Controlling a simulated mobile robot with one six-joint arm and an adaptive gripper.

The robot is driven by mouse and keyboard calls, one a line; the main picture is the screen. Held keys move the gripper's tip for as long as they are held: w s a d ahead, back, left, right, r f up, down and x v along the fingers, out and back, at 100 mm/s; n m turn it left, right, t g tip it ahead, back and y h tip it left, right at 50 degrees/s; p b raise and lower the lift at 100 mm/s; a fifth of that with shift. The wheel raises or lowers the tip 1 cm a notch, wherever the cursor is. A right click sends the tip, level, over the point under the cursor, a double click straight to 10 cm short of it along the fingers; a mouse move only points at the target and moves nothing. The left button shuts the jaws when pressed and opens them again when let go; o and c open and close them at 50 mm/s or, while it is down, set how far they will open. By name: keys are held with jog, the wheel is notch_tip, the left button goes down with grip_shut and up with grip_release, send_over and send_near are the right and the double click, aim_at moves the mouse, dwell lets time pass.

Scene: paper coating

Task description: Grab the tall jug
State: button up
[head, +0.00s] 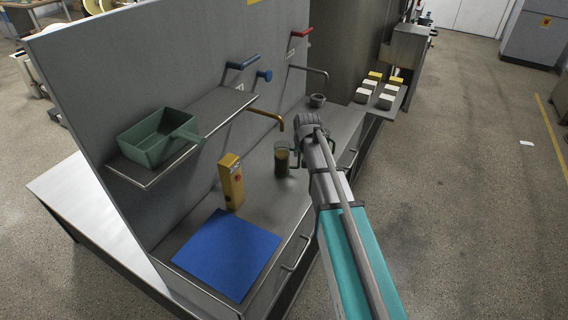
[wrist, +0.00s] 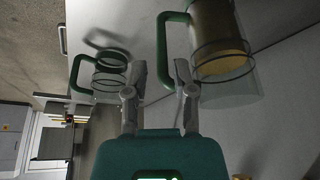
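The tall jug (wrist: 218,40) is clear with a green handle (wrist: 162,48) and tan contents; it fills the upper right of the wrist view. In the head view the tall jug (head: 282,160) stands on the counter left of my gripper (head: 306,135), which hides part of its handle side. In the wrist view my gripper (wrist: 160,68) is open, with a gap between its fingertips. The handle's lower part shows in that gap; I cannot tell whether a finger touches it. A shorter clear jug (wrist: 108,72) with a green handle is left of the left finger.
A yellow box (head: 231,182) and a blue mat (head: 227,253) are on the counter to the left. A brass spout (head: 266,115) sticks out above near the jug. A small cup (head: 317,100) stands behind my gripper.

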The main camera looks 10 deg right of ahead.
aim_at(299, 157)
jog(key=shift+f, duration=0.1)
jog(key=shift+b+x, duration=2.45)
jog(key=shift+x, duration=0.05)
jog(key=shift+s+a, duration=0.1)
jog(key=shift+a, duration=0.05)
grip_shut()
